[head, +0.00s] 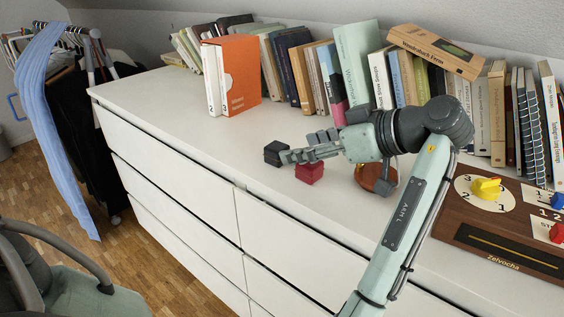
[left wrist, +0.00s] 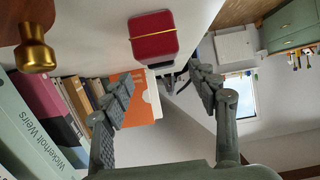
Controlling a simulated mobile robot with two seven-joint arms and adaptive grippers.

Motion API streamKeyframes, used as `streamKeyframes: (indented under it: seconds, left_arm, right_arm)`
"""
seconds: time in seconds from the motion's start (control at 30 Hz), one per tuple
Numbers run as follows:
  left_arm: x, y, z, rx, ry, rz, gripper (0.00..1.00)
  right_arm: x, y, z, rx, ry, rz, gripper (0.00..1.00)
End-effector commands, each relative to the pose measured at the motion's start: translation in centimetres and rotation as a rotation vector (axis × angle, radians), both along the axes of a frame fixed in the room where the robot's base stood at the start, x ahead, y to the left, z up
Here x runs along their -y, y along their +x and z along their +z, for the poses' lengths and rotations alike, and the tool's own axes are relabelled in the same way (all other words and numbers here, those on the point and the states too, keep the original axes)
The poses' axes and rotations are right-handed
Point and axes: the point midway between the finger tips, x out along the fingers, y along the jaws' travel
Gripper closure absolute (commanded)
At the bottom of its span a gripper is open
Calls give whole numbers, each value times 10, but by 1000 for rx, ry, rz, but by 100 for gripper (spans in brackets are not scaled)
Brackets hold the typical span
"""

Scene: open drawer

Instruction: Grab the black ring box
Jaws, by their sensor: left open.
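The black ring box (head: 275,152) is a small dark box on the white dresser top, near its front edge, in the head view. A red box (head: 310,172) sits just right of it; in the left wrist view this red box (left wrist: 153,38) has a gold band. My left gripper (head: 299,147) is open and empty, its fingers pointing left at the black box, one fingertip close to it. I cannot tell whether they touch. My right gripper is not in view.
A row of books (head: 300,75) lines the back of the dresser (head: 150,100), with an orange slipcase (head: 240,72) at left. A brown round object (head: 370,178) stands under my left wrist. The dresser's left end is clear.

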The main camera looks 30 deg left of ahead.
Motion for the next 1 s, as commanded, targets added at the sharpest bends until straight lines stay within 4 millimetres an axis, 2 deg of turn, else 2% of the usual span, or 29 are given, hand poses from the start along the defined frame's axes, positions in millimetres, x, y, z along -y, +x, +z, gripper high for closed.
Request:
streamKeyframes:
  seconds: [0.27, 0.6, 0.87, 0.9, 1.0]
  left_arm:
    - [-23, -1, -15, 3, -1, 19, 40]
    - [-65, 4, -31, 2, 0, 18, 40]
    - [-69, 4, -33, 4, 0, 16, 40]
    - [-69, 4, -33, 3, 0, 15, 42]
    - [-69, 4, -33, 3, 0, 16, 54]
  right_arm:
    - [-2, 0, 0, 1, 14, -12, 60]
    - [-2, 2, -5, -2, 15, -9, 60]
    - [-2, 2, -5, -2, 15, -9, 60]
    - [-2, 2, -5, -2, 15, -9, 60]
    - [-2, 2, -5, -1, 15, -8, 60]
